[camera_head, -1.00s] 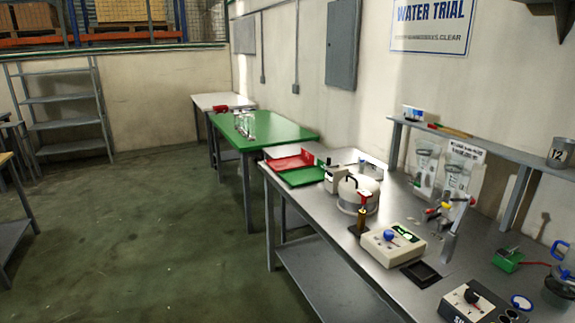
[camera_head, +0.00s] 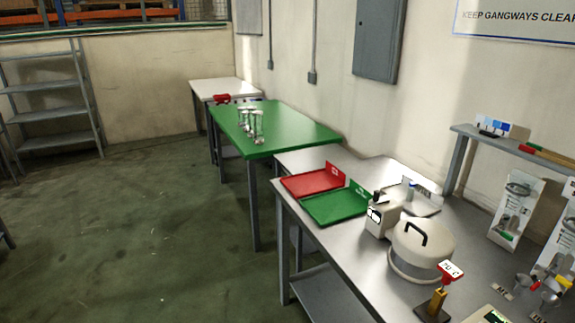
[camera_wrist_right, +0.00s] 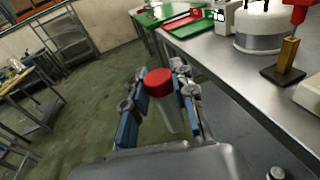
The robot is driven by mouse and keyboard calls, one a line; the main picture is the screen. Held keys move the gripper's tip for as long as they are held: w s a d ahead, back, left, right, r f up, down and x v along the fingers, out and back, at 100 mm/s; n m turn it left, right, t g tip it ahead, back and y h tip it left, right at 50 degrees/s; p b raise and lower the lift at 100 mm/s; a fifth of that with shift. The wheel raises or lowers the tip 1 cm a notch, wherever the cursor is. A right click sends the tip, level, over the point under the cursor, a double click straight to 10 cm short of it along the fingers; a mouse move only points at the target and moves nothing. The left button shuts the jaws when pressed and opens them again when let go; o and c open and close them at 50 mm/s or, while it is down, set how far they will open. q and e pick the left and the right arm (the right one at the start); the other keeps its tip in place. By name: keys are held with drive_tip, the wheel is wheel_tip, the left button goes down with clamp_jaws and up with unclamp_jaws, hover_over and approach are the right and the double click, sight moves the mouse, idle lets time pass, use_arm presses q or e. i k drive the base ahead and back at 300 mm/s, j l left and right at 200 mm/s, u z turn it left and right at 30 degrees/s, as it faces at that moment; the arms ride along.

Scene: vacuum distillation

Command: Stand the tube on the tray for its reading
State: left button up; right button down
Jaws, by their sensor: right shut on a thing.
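My right gripper (camera_wrist_right: 159,76) shows in the right wrist view and is shut on a tube with a red cap (camera_wrist_right: 158,83). The pale clear tube body (camera_wrist_right: 166,117) hangs below the cap, over the floor beside the bench. A green tray (camera_head: 335,208) and a red tray (camera_head: 312,181) lie side by side on the grey bench in the head view. Both trays have an upright plate at the back with small white marks. The trays also show beyond the gripper at the top of the right wrist view. My left gripper is not in view.
The grey bench (camera_head: 300,230) carries a white round device with a black handle (camera_head: 422,247), a beige box (camera_head: 383,217) and a brass post with a red top (camera_head: 437,300). A green table (camera_head: 290,135) with glassware stands behind.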

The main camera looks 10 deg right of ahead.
sight(317, 182)
drive_tip(key=i+z, duration=0.1)
drive_tip(key=i, duration=0.85)
drive_tip(key=i+j+z, duration=0.1)
drive_tip(key=i, duration=0.8)
drive_tip(key=i+j+z, duration=0.25)
drive_tip(key=i, duration=0.2)
drive_tip(key=i+j+z, duration=0.3)
drive_tip(key=i, duration=0.2)
